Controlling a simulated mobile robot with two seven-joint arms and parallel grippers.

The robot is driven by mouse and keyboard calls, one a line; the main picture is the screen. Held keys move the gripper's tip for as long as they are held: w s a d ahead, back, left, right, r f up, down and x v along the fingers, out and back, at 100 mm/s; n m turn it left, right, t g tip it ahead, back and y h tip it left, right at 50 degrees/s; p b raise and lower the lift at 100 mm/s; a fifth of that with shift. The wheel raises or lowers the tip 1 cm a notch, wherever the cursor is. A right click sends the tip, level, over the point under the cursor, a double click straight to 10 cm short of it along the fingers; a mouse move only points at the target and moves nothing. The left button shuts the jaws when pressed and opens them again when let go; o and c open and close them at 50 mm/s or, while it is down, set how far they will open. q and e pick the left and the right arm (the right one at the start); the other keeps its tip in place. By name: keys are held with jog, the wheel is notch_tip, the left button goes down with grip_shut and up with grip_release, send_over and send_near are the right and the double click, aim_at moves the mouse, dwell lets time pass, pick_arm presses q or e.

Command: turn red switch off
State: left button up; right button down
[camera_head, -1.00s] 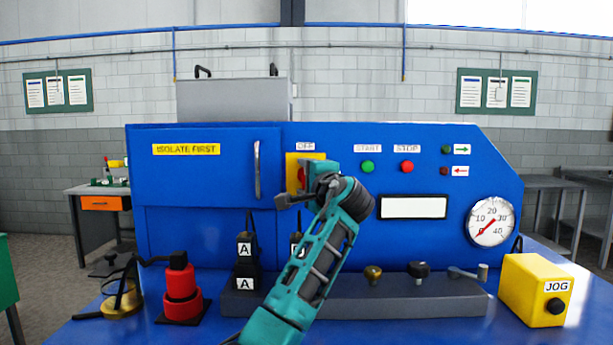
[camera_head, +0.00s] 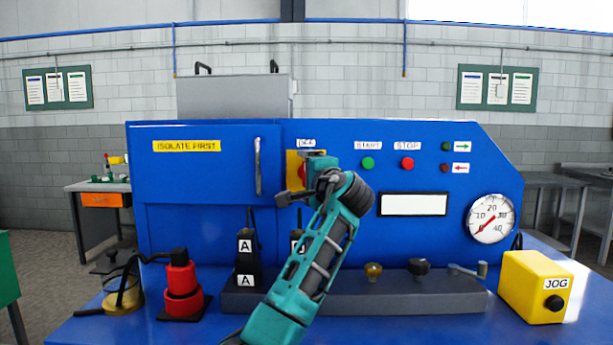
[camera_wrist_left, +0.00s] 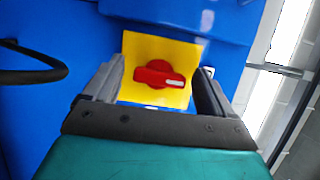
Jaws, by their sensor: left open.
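The red switch is a rotary knob on a yellow plate (camera_head: 291,168) on the blue machine front, under a white label. In the head view the knob is mostly hidden by my left gripper (camera_head: 303,181). In the left wrist view the red knob (camera_wrist_left: 157,75) is plain on the yellow plate (camera_wrist_left: 145,45), its bar lying nearly level in the picture with a white mark toward the right end. My left gripper (camera_wrist_left: 159,72) is open, with one finger to each side of the knob and apart from it. My right gripper is not in view.
A door handle (camera_head: 257,166) stands out left of the plate and shows at the left of the wrist view. Green START (camera_head: 368,163) and red STOP (camera_head: 407,163) buttons are to the right. A grey rail (camera_head: 450,303) and a yellow JOG box (camera_head: 526,284) are below.

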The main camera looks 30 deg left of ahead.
pick_arm(q)
jog(key=b+v, duration=0.1)
jog(key=v, duration=1.2)
jog(key=shift+b, duration=0.35)
